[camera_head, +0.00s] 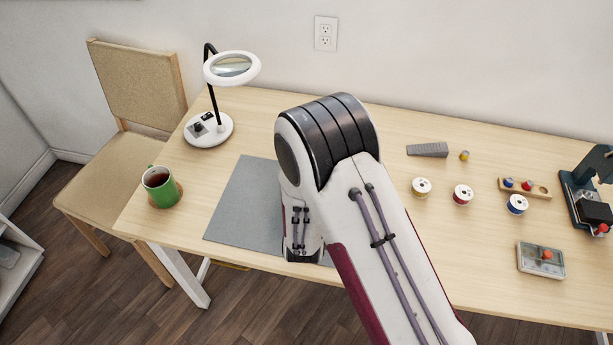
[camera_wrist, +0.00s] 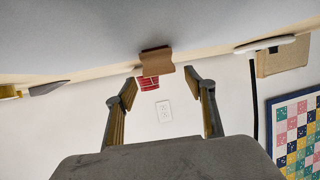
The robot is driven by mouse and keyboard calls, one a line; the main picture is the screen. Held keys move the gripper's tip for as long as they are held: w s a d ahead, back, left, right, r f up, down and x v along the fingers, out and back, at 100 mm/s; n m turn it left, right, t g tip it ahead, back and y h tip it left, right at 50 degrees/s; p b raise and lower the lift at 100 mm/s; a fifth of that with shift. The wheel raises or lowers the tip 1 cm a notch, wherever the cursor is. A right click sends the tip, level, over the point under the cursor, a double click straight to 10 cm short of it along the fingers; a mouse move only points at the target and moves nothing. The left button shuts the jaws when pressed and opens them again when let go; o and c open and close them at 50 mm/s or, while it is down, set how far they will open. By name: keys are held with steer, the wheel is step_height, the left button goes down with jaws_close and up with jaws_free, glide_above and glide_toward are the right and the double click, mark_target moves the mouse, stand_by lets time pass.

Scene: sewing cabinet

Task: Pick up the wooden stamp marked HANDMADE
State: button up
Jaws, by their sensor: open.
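In the wrist view, which is upside down, a small wooden stamp (camera_wrist: 156,65) with a darker base stands on the grey mat (camera_wrist: 90,30). No lettering on it can be read. My gripper (camera_wrist: 162,79) is open and empty, with its fingertips apart on either side of the stamp's line. The stamp appears ahead of the fingertips, not touching them. In the head view, my arm hides the stamp and the gripper; part of the grey mat (camera_head: 240,205) shows left of the arm.
A magnifier lamp (camera_head: 208,130) and green mug (camera_head: 163,188) stand left of the mat. Thread spools (camera_head: 463,194), a grey wedge (camera_head: 428,150) and a clear box (camera_head: 541,260) lie right of the arm. A red patterned item (camera_wrist: 148,83) shows behind the stamp.

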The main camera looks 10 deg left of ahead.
steer(key=shift+x, duration=2)
steer(key=shift+f, duration=0.15)
steer(key=c, duration=1.2)
